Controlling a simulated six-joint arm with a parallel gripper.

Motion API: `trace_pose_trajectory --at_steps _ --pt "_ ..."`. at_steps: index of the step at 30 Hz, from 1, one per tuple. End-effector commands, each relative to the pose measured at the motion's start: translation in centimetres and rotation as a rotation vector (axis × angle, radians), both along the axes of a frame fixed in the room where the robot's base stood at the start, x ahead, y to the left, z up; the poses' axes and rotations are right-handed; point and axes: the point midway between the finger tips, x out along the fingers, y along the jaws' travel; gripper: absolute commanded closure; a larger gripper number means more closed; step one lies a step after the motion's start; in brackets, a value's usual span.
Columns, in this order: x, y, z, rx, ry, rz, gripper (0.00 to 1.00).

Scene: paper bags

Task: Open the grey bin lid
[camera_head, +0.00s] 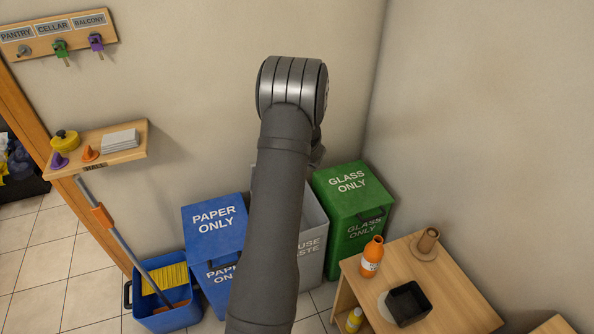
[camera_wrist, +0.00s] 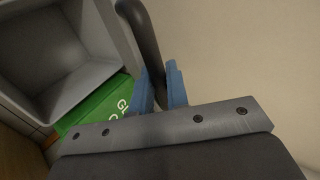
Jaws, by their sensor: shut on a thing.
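The grey bin (camera_head: 313,250) stands between the blue and green bins, largely hidden behind my arm in the head view. Its hollow grey interior (camera_wrist: 60,50) shows at the upper left in the wrist view, so the bin is at least partly uncovered. A dark curved handle (camera_wrist: 138,35) runs beside the grey edge and down between the blue fingertips. My gripper (camera_wrist: 161,85) is shut on this handle. The lid's full outline and exact angle cannot be told. In the head view, the gripper is hidden behind my arm.
The blue paper bin (camera_head: 213,228) is on the left and the green glass bin (camera_head: 345,185) on the right, both lids down. A wooden table (camera_head: 450,300) with an orange bottle (camera_head: 372,257) is at lower right. A wall shelf (camera_head: 125,153) and mop bucket (camera_head: 165,320) are left.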

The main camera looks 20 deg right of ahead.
Motion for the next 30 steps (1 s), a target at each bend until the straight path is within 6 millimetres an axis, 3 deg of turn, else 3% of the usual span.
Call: trace_pose_trajectory --at_steps 3,9,24,25,27,30 --pt "1.8 0.0 0.9 -0.002 -0.003 0.002 1.0" --pt "3.4 0.0 1.4 -0.002 0.0 0.001 1.0" --pt "3.9 0.0 1.6 0.0 0.001 0.001 1.0" --pt "3.9 0.0 1.6 0.0 0.001 0.001 0.84" --pt "3.8 0.0 1.6 0.0 0.001 0.001 0.7" --pt "3.8 0.0 1.6 0.0 0.001 0.001 0.68"
